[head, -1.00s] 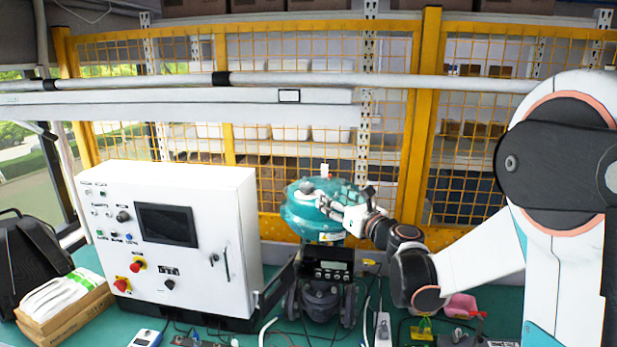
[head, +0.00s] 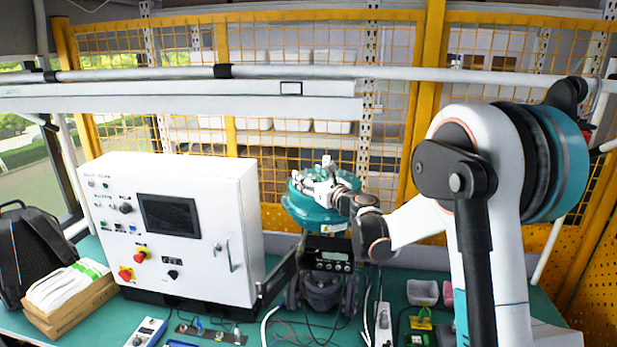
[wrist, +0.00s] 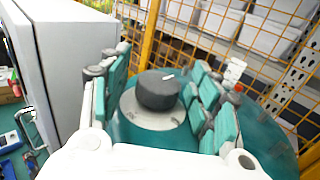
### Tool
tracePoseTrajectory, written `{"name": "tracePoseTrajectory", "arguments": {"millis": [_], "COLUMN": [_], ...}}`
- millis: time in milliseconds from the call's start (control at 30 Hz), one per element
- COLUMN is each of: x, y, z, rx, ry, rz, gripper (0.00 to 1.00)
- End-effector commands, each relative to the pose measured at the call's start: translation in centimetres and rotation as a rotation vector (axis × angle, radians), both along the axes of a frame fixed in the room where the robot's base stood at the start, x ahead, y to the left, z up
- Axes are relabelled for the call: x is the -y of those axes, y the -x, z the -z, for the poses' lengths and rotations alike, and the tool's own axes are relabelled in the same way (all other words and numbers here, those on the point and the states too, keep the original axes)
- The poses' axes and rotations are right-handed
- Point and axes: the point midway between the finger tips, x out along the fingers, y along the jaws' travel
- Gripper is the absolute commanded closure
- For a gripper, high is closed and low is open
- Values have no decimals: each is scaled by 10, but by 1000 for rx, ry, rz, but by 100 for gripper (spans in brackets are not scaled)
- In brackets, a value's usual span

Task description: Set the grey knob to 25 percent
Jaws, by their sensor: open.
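The grey knob (wrist: 158,90) shows in the wrist view as a dark round cap with a small white mark on its top. It sits on a light disc (wrist: 135,112) on top of the teal valve positioner (head: 312,216). My gripper (wrist: 153,95) is open, with its teal-padded fingers on either side of the knob. Gaps show between the pads and the knob. In the head view my gripper (head: 325,180) is over the top of the positioner, and the knob is hidden there.
A white control cabinet (head: 205,270) with a screen stands left of the positioner. A black display unit (head: 332,257) is below the teal housing. A yellow mesh fence (head: 290,150) is behind. Cables, a grey bin (head: 422,292) and small devices lie on the green table.

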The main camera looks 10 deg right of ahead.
Motion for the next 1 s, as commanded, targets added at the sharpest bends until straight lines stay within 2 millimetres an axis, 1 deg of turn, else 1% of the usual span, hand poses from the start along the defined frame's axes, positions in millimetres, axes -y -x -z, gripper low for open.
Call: {"name": "tracePoseTrajectory", "arguments": {"millis": [133,367,400,467,500,600,833,1000], "x": [-2,-2,-2,-2,-2,-2,-2,-4], "y": [-7,-7,-7,-7,-7,-7,-7,-6], "z": [0,0,0,0,0,0,0,1], "rx": [0,0,0,0,0,0,0,0], "ry": [0,0,0,0,0,0,0,0], "rz": [1,1,1,1,1,1,8,49], "gripper": [43,43,45,59,68,88,88,88]}}
